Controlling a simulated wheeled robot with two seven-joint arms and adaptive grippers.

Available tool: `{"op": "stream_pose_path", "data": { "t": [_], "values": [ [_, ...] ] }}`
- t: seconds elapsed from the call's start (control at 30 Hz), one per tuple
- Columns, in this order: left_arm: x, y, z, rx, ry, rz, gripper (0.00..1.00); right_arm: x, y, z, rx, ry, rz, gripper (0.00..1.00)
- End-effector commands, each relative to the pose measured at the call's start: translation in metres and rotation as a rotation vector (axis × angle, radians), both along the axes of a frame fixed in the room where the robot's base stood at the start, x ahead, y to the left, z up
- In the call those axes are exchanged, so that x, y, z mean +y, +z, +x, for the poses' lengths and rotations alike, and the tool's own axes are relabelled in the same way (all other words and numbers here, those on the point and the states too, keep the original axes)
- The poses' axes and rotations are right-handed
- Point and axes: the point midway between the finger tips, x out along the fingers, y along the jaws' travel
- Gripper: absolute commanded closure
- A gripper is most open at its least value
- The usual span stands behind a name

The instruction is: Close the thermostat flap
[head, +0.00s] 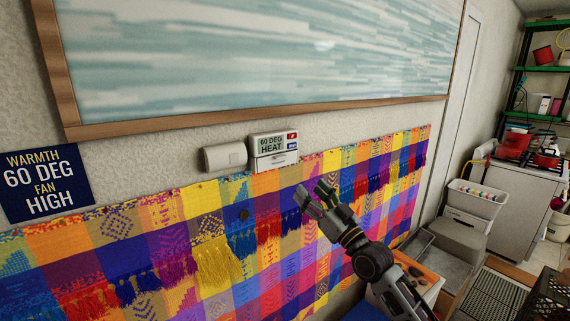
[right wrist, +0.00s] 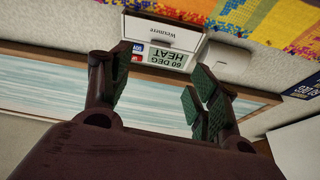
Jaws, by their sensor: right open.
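The thermostat (head: 273,143) is a small white wall unit with a "60 DEG HEAT" display; it also shows upside down in the right wrist view (right wrist: 168,58). Its white flap (head: 275,161) hangs down below the display, leaving the display uncovered. In the right wrist view the flap (right wrist: 162,31) carries lettering turned opposite to the display's. My right gripper (head: 317,196) is open and empty, below and right of the thermostat in the head view, apart from the flap. In the right wrist view its fingers (right wrist: 163,74) are spread on either side of the display. My left gripper is out of view.
A beige box (head: 225,156) is on the wall just left of the thermostat. A colourful tasselled hanging (head: 180,240) covers the wall below. A wood-framed picture (head: 260,117) is above. A blue sign (head: 45,183) reads "WARMTH 60 DEG FAN HIGH". Shelves and bins stand at right.

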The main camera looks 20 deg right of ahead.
Motion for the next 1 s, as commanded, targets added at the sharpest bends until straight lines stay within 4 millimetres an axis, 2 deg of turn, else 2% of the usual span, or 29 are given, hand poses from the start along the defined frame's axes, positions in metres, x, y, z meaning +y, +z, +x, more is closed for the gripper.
{"op": "stream_pose_path", "data": {
  "t": [0.2,0.67,1.0],
  "values": [
    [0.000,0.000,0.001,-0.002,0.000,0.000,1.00,0.000,-0.001,0.000,-0.021,-0.028,-0.067,0.39],
    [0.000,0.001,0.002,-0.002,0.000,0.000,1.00,0.001,0.001,0.001,-0.023,-0.029,-0.067,0.39],
    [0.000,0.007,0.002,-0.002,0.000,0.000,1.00,0.005,0.008,0.016,-0.023,-0.030,-0.065,0.39]
  ]
}}
